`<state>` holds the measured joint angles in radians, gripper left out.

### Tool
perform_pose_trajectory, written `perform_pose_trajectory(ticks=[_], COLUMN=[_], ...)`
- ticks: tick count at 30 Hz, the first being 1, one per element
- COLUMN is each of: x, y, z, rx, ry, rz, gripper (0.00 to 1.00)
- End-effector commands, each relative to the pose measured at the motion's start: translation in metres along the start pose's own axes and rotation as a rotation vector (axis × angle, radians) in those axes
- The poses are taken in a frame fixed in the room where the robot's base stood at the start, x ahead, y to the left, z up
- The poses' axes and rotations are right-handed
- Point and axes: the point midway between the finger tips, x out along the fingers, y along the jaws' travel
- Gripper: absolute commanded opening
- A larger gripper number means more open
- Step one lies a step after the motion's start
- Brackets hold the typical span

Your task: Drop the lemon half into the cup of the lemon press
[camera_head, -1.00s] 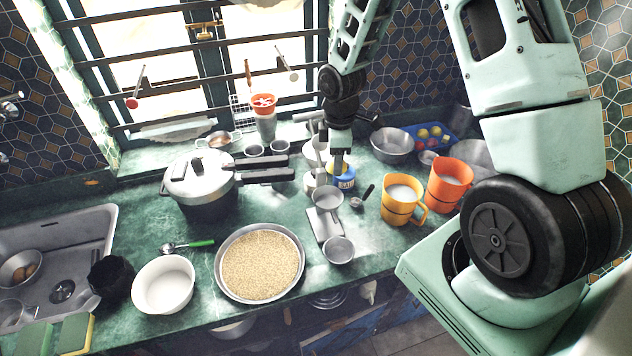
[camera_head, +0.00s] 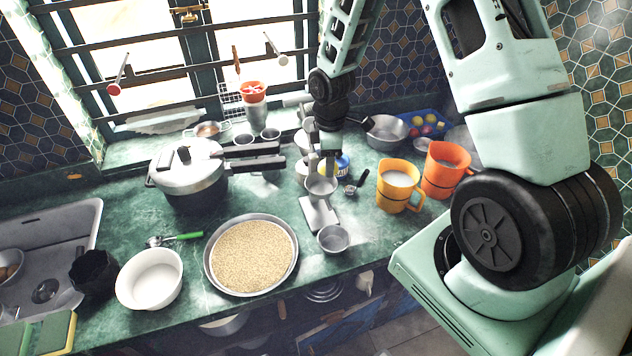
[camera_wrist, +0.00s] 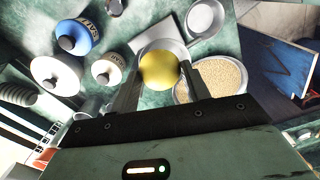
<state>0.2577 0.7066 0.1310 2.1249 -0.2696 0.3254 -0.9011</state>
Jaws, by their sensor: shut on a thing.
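The lemon half (camera_wrist: 160,71) is a yellow dome between the two fingers of my gripper (camera_wrist: 158,84) in the wrist view. The gripper is shut on it. The lemon press shows in the head view as a round grey metal cup (camera_head: 320,187) on a flat metal base (camera_head: 318,214). In the wrist view the press cup (camera_wrist: 163,45) lies behind the lemon half, which hides much of it. In the head view my gripper (camera_head: 328,168) is just above and behind the cup, and the lemon half cannot be made out there.
A small metal bowl (camera_head: 333,239) stands in front of the press. A large pan of grain (camera_head: 209,276) is to the left, with a pressure cooker (camera_head: 190,165) behind. Orange mugs (camera_head: 398,187) stand to the right. Lidded jars (camera_wrist: 80,37) are close by in the wrist view.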

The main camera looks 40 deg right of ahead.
Motion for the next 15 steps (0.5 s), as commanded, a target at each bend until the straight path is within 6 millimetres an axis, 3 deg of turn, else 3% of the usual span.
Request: perform_pose_trajectory(ticks=[1,3,4,15], x=[-0.0003,-0.0003,-0.0003,-0.005], y=[0.0,0.0,0.0,0.0006], z=[-0.0001,-0.0001,-0.0001,-0.0003], rx=[0.0,0.0,0.0,0.0], ry=[0.0,0.0,0.0,0.001], rz=[0.0,0.0,0.0,0.002], gripper=[0.49,0.69,0.72,0.72])
